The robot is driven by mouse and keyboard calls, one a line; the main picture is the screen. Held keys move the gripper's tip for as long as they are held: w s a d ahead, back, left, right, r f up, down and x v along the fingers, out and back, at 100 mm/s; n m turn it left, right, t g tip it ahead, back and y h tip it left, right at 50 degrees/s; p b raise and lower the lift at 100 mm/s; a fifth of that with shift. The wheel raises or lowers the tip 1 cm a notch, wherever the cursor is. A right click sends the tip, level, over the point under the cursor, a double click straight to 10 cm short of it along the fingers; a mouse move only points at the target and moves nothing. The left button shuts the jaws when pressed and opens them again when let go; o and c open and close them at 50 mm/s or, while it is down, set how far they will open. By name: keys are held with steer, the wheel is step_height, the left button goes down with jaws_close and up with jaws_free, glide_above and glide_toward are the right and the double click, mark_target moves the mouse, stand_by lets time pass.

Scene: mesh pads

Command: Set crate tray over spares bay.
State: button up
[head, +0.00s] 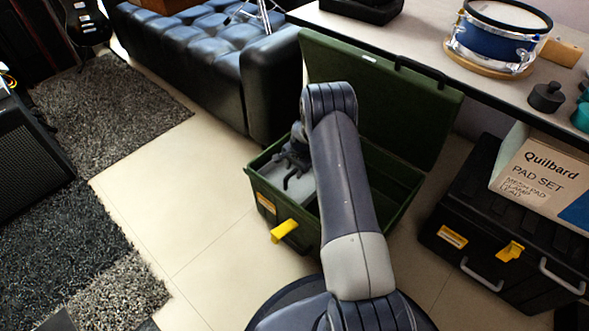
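A green crate (263,183) stands on the floor in the middle of the head view with its lid (425,110) raised at the back. A grey piece (303,193), which looks like the crate tray, shows in the left part of the crate. My dark gripper (289,174) is low over that left part, close to the grey piece. I cannot tell whether its fingers are apart or shut on it. My arm hides the middle of the crate. The right part shows a green compartment; I cannot tell which compartment is the spares bay.
A yellow latch (284,230) sticks out at the crate's front. A black case (480,245) with a Quilbard box (535,172) on it stands at right. A table (425,38) holds a blue drum (498,38). A dark sofa (200,55) is behind.

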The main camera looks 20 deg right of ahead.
steer(key=shift+r, duration=0.15)
step_height(320, 180, up, 10)
steer(key=s+d+p, duration=0.1)
steer(key=s+p, duration=0.1)
steer(key=p, duration=0.1)
steer(key=shift+r+p, duration=0.15)
steer(key=shift+p, duration=0.25)
steer(key=shift+w, duration=0.1)
steer(key=f+b, duration=0.1)
steer(key=f, duration=0.2)
steer(key=f+b, duration=0.1)
steer(key=f, duration=0.3)
steer(key=w+f+b, duration=0.1)
steer(key=f, duration=0.2)
steer(key=shift+w+a+f, duration=0.1)
steer(key=shift+a+f, duration=0.15)
steer(key=shift+a, duration=0.1)
steer(key=shift+s+d, duration=0.15)
steer(key=shift+s, duration=0.1)
